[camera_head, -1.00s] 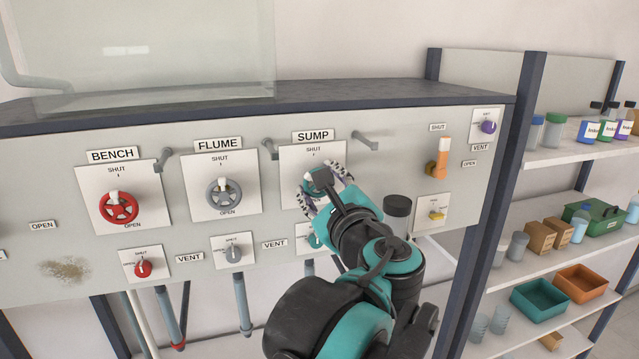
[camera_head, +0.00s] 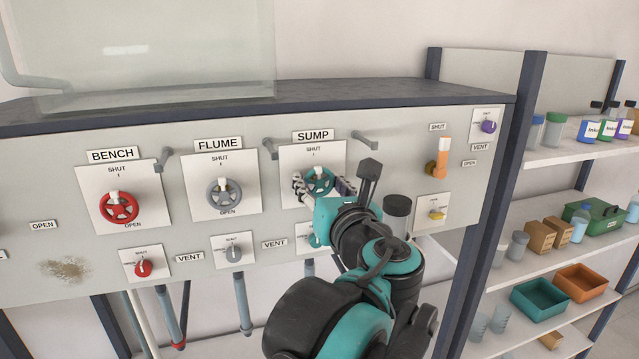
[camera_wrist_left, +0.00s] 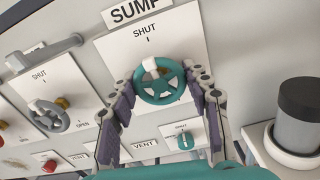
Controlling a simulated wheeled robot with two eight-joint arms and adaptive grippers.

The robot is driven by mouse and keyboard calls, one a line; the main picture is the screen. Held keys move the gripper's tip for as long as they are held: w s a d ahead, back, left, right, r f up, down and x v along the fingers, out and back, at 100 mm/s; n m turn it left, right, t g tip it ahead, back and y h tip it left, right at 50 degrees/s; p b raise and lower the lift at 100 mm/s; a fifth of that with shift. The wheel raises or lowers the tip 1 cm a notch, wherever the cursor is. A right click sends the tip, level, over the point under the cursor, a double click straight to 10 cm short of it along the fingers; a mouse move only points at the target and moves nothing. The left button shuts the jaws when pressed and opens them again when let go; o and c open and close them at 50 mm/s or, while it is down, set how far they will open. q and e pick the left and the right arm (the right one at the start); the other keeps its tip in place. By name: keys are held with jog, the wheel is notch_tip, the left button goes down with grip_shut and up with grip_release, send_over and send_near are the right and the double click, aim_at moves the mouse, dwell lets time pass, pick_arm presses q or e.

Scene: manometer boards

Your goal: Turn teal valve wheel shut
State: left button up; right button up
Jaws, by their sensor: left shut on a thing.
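The teal valve wheel (camera_head: 321,182) sits on the white SUMP plate (camera_head: 330,155) in the head view. In the left wrist view the wheel (camera_wrist_left: 160,84) shows whole, with its white marker at the top, on the side of the SHUT mark. My left gripper (camera_head: 323,187) has its fingers on either side of the wheel and is shut on it. The fingers (camera_wrist_left: 161,108) flank the rim in the left wrist view; the exact contact is hard to see. My right gripper is not in view.
The red BENCH wheel (camera_head: 119,207) and grey FLUME wheel (camera_head: 224,194) are to the left. Grey pegs stick out at the plates' upper corners, one (camera_head: 365,140) right of SUMP. A dark-lidded cylinder (camera_head: 397,212) stands right of my gripper. Shelves (camera_head: 560,155) stand farther right.

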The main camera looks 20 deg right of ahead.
pick_arm(q)
jog(key=shift+f+m, duration=0.2)
jog(key=shift+m, duration=0.3)
jog(key=o, duration=1.2)
jog(key=shift+r, duration=0.1)
jog(key=s, duration=1.2)
jog(key=shift+d, duration=0.2)
